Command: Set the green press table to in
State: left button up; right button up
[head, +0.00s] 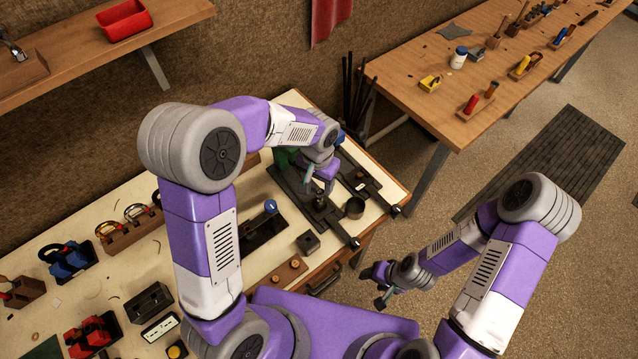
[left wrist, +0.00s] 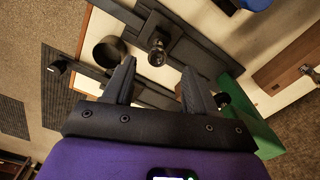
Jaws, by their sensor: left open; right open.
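The green press (head: 283,160) stands at the back of the bench, partly hidden by my left arm; its green side also shows in the left wrist view (left wrist: 264,132). A long dark slide (head: 335,226) runs forward from it, with a small knob (head: 355,243) at the front end. A short round dark post (left wrist: 157,48) stands on this slide. My left gripper (head: 317,192) hangs above the slide, open and empty. In the left wrist view its fingers (left wrist: 158,86) point towards the post, which lies beyond them. My right gripper (head: 377,286) is open and empty in front of the bench.
A second dark slide (head: 375,187) with its own end knob (head: 396,211) lies to the right. A dark cup (head: 354,208) stands between the slides. A dark block (head: 308,242) and a blue-knobbed fixture (head: 270,206) are to the left. Dark rods stand behind.

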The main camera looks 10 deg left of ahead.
aim_at(318, 213)
jog(key=k, duration=1)
